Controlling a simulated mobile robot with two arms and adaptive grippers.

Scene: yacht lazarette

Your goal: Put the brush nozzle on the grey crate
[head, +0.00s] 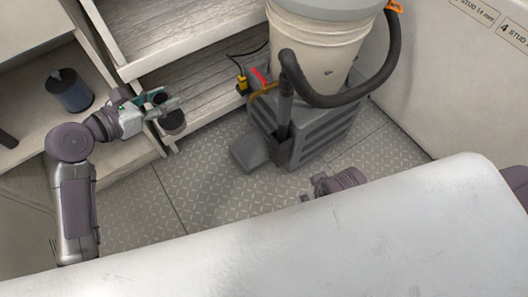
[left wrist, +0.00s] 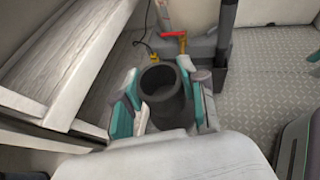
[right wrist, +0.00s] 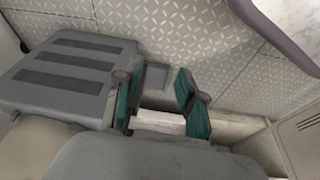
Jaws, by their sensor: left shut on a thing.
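My left gripper (head: 160,105) is shut on a dark grey, hollow, round piece, which I take for the brush nozzle (head: 173,123). It is held in the air in front of the wooden shelves. In the left wrist view the nozzle (left wrist: 163,98) stands between the fingers, its round opening facing up. The grey crate (head: 325,140) stands on the floor to the right, slotted on its side, with a large white bucket on it. My right gripper (right wrist: 160,97) is open and empty, beside a grey slotted surface; the white surface mostly hides it in the head view.
The bucket (head: 318,45) with a thick black hose (head: 350,98) takes up much of the crate's top. A grey floor nozzle (head: 252,153) stands by the crate. A dark blue and black cylinder (head: 70,90) sits on the left shelf. A white surface (head: 330,245) fills the foreground.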

